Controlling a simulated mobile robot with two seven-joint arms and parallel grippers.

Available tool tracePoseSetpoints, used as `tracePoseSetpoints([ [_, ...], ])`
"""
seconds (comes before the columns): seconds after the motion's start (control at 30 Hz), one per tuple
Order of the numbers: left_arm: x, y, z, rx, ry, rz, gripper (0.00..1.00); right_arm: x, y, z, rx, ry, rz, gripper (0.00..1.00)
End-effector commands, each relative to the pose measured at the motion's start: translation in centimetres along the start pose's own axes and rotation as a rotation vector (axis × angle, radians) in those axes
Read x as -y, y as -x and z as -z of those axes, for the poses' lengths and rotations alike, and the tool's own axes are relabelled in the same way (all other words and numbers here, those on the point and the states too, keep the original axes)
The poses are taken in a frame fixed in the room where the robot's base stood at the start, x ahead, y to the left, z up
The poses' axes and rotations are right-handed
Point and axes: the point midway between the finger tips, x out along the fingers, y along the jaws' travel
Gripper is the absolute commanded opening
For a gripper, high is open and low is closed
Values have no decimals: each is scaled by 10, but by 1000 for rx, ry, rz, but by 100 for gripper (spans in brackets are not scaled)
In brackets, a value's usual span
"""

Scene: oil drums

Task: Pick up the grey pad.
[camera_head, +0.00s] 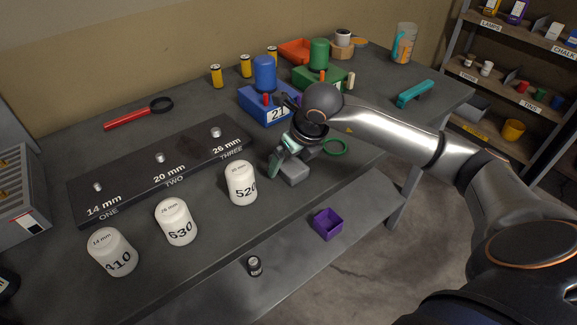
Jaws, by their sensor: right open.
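A small light-grey block, which looks like the grey pad (294,173), lies on the dark bench top near its front edge, right of the white container marked 520. My right gripper (286,160) is open and comes down from above at the pad's far side. One greenish finger shows just left of the pad. The other finger is partly hidden by the hand, and part of the pad is hidden too. I cannot tell whether the fingers touch the pad. My left gripper is not in view.
A white container marked 520 (242,183) stands left of the pad. A green ring (335,147) lies to the right, and a blue box with a blue drum (264,72) stands behind. A black peg board (130,182) lies left. Below is a lower shelf with a purple tray (328,224).

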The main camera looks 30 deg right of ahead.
Motion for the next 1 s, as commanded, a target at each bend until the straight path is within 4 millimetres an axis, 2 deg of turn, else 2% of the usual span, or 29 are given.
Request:
tracePoseSetpoints([
  [0.4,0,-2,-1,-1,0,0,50,0,-1,1,0,0,0,100],
  [1.0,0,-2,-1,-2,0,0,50,0,-1,1,0,0,0,32],
])
